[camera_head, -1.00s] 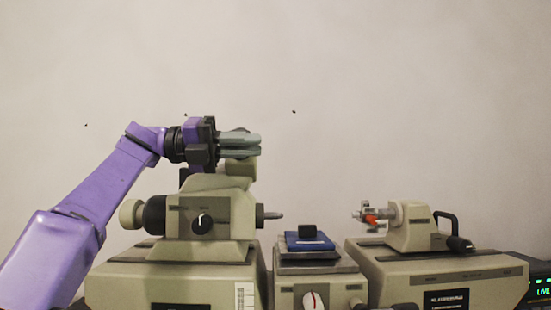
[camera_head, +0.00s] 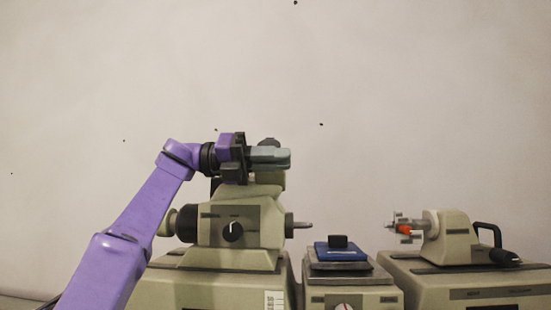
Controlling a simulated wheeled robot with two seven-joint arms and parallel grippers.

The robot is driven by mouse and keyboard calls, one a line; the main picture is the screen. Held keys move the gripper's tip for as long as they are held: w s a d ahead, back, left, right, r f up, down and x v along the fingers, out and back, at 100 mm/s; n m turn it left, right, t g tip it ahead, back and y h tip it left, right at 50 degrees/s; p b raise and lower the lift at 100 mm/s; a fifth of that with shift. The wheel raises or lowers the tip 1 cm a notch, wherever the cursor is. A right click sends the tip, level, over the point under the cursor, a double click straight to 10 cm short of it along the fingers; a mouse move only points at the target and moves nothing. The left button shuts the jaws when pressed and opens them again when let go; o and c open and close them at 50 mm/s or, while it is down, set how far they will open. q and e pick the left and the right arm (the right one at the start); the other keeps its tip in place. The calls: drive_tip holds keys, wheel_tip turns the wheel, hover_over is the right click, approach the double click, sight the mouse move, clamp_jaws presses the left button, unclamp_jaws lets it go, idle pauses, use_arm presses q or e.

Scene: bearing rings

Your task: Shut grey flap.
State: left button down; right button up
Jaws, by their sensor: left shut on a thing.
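My left gripper (camera_head: 270,157), with grey-green fingers, points right at the top of the beige machine on the left (camera_head: 215,225). It is shut on a small part there, which its fingers mostly hide. A dark rounded piece (camera_head: 269,142) shows just above the fingers, and a beige block of the machine shows just under them. I cannot make out the grey flap as a separate shape; it may be behind or between the fingers. My right gripper is not in view.
A blue block with a black top (camera_head: 340,251) sits on the middle stand. Another beige machine (camera_head: 452,236) with an orange part (camera_head: 404,229) and a black handle (camera_head: 488,233) stands at the right. The space above the machines is free, with a plain wall behind.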

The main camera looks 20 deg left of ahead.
use_arm(q)
drive_tip(key=c, duration=1.5)
unclamp_jaws()
drive_tip(key=shift+w+a, duration=0.1)
drive_tip(key=shift+o, duration=1.3)
drive_tip(key=shift+w, duration=0.2)
drive_tip(key=shift+s+a, duration=0.1)
drive_tip(key=shift+a, duration=0.25)
drive_tip(key=p+v, duration=0.1)
drive_tip(key=v, duration=0.9)
drive_tip(key=shift+f, duration=0.15)
